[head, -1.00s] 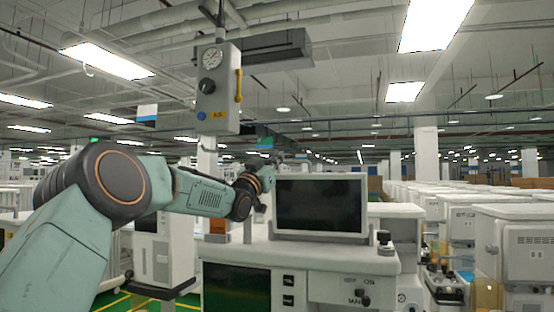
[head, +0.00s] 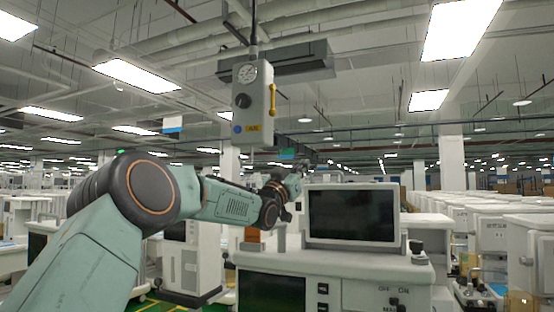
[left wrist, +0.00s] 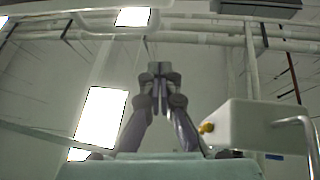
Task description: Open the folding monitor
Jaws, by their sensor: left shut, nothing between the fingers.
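The folding monitor (head: 352,213) is a white-framed panel with a dark screen. It stands upright on top of a white anaesthesia cart (head: 330,262), with its screen facing me. My left gripper (head: 296,180) is beside the monitor's upper left corner; I cannot tell whether it touches the frame. In the left wrist view, its fingers (left wrist: 158,72) are closed together with nothing between them, and the monitor does not show there. My right gripper is in neither view.
A grey box with a gauge (head: 253,100) hangs from the ceiling above my left arm. A dark knob (head: 417,247) sits on the cart top, right of the monitor. More white carts (head: 515,240) stand at the right. A pale box (left wrist: 255,125) shows in the left wrist view.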

